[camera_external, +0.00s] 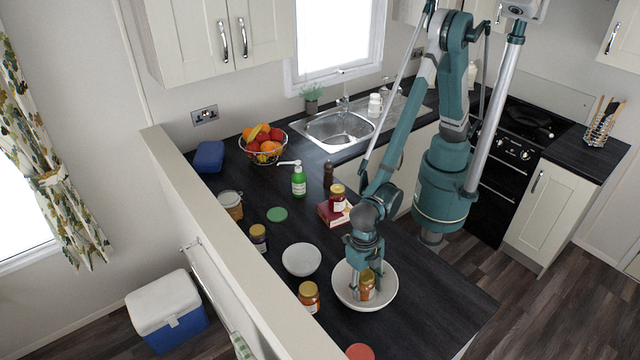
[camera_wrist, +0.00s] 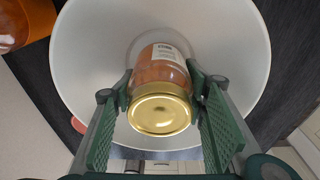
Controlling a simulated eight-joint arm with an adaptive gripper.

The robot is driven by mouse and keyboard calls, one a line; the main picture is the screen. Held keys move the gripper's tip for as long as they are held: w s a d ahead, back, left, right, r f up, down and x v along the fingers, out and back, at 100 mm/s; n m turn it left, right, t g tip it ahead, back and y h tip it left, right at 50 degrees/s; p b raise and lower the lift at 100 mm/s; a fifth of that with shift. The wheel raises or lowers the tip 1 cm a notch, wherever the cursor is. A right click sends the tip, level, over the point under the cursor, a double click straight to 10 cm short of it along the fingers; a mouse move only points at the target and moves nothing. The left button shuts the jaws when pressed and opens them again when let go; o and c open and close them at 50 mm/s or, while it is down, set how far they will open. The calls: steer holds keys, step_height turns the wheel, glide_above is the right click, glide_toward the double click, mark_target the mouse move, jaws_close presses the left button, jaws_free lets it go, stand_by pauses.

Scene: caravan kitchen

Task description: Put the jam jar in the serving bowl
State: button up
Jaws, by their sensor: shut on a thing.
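A glass jar (camera_external: 368,291) with a gold lid and orange-brown contents, apparently the jam jar, is between the fingers of my gripper (camera_external: 365,272). My gripper is shut on it from both sides. In the wrist view the jar (camera_wrist: 160,68) shows its gold lid towards the camera and a white label, with green finger pads of the gripper (camera_wrist: 160,90) beside it. The wide white serving bowl (camera_external: 391,292) is directly beneath and around the jar; its pale inside (camera_wrist: 85,55) surrounds the jar in the wrist view. I cannot tell whether the jar touches the bowl's bottom.
A similar orange jar (camera_external: 309,297) stands left of the bowl. A smaller white bowl (camera_external: 301,259) and a dark jar (camera_external: 258,238) are farther back. A red jar (camera_external: 338,198) sits on a red box (camera_external: 328,216). A red disc (camera_external: 360,352) lies near the front edge.

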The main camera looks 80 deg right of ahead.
mark_target(365, 274)
steer(key=shift+f, duration=0.2)
steer(key=o, duration=1.1)
steer(key=shift+r, duration=0.2)
steer(key=shift+w+d+r, duration=0.2)
steer(key=shift+r, duration=1.8)
steer(key=shift+w+d+r, duration=0.25)
steer(key=shift+r, duration=1.7)
steer(key=shift+w+d+r, duration=0.2)
steer(key=shift+r, duration=1.8)
